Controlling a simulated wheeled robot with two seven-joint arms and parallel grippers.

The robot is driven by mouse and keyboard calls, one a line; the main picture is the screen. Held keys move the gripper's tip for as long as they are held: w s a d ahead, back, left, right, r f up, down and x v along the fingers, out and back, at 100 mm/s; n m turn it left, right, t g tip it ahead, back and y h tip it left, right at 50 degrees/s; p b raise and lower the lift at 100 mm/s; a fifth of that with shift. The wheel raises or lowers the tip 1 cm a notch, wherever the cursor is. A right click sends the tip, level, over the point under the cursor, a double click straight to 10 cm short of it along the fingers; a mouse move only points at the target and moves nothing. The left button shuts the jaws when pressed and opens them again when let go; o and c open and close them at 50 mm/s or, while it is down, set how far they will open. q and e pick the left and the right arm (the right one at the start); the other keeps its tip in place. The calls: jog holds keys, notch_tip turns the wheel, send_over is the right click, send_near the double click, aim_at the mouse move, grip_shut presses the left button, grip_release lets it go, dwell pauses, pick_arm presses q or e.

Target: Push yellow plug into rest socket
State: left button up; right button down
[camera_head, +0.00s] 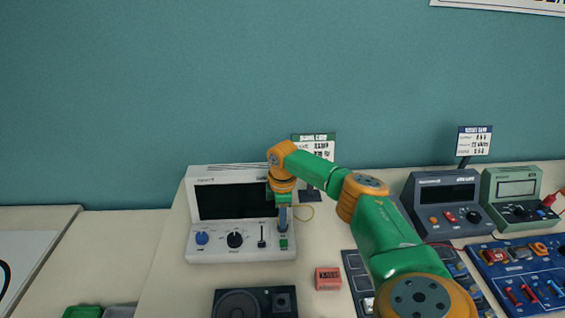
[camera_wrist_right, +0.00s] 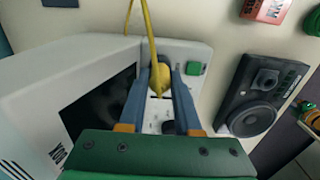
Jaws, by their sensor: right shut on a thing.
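My right gripper (camera_head: 283,224) points down at the right end of the white instrument's (camera_head: 220,252) front panel. In the right wrist view, its two blue fingers (camera_wrist_right: 160,80) are shut on the yellow plug (camera_wrist_right: 158,77). A yellow cable (camera_wrist_right: 149,32) runs from the plug to the top of that view; a thin loop of it shows beside the gripper in the head view (camera_head: 306,213). The plug's tip is close to the white panel, but I cannot tell whether it touches. I cannot make out the rest socket. My left gripper is not in view.
A green button (camera_wrist_right: 194,68) is beside the fingers. A black speaker unit (camera_head: 256,302) and a red block (camera_head: 328,278) lie in front. A dark meter (camera_head: 443,205), a green meter (camera_head: 512,200) and a blue board (camera_head: 525,272) stand right.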

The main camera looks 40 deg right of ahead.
jog(key=shift+f, duration=0.4)
jog(key=shift+c, duration=0.3)
grip_release()
jog(key=shift+r, duration=0.1)
jog(key=shift+s+a+r, duration=0.15)
jog(key=shift+w+r+p, duration=0.2)
jog(key=shift+r+p, duration=0.25)
jog(key=shift+r, duration=3.4)
jog(key=shift+s+f, duration=0.1)
